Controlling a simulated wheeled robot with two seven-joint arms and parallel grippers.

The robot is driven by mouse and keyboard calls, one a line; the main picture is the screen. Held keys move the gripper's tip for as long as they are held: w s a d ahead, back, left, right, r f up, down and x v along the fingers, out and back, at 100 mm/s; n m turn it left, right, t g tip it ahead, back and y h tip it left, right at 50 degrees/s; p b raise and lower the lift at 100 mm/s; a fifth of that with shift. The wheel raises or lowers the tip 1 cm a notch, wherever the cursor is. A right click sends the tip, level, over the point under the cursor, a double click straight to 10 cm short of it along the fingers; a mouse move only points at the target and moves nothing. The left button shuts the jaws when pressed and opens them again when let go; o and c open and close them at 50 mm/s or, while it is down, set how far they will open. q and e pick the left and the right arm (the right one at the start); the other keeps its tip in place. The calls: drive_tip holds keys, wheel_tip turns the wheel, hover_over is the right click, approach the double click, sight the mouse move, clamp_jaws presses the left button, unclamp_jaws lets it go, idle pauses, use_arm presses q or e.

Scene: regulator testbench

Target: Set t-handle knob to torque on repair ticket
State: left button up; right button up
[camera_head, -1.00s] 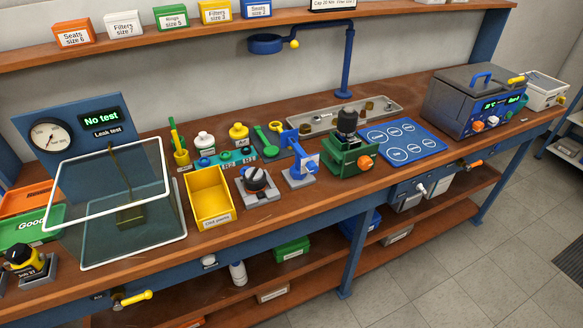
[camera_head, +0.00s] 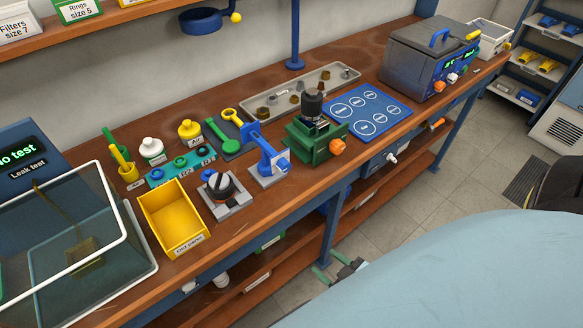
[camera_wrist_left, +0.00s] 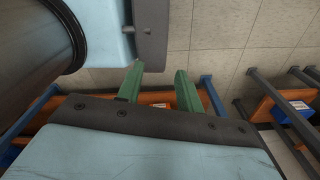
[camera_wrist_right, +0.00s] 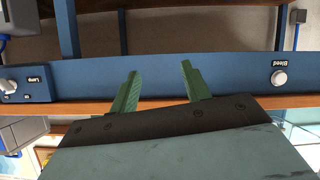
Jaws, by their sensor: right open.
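No part is clearly labelled as the T-handle knob. A black round knob with an orange mark (camera_head: 219,184) sits on a grey base on the bench, and an orange knob (camera_head: 338,147) is on the green vise (camera_head: 305,141). I cannot make out a repair ticket. My right gripper (camera_head: 338,271) is low in front of the bench, apart from these things. In the right wrist view its green fingers (camera_wrist_right: 160,67) are apart and empty, facing the blue bench front. In the left wrist view my left gripper (camera_wrist_left: 158,66) has its fingers apart with nothing between them.
A yellow bin (camera_head: 172,215), blue lever fixture (camera_head: 267,158) and blue mat (camera_head: 367,112) are on the bench (camera_head: 250,215). A white "Bleed" knob (camera_wrist_right: 279,79) is on the bench front. Open floor (camera_head: 440,180) lies to the right.

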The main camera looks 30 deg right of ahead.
sight(287, 167)
wheel_tip(287, 167, up, 20)
drive_tip(key=w+n+t, duration=0.1)
drive_tip(key=w+t, duration=0.1)
drive_tip(key=t, duration=0.3)
use_arm(q)
drive_tip(key=shift+w+d+r+p, duration=0.1)
drive_tip(key=shift+w+r+p, duration=0.6)
drive_tip(key=shift+w, duration=0.35)
use_arm(e)
drive_tip(key=shift+y, duration=0.4)
drive_tip(key=w, duration=1.3)
drive_tip(key=shift+w+a+r, duration=0.3)
drive_tip(key=shift+w, duration=0.05)
drive_tip(key=c, duration=1)
use_arm(q)
drive_tip(key=shift+w+r, duration=0.1)
drive_tip(key=shift+r, duration=0.1)
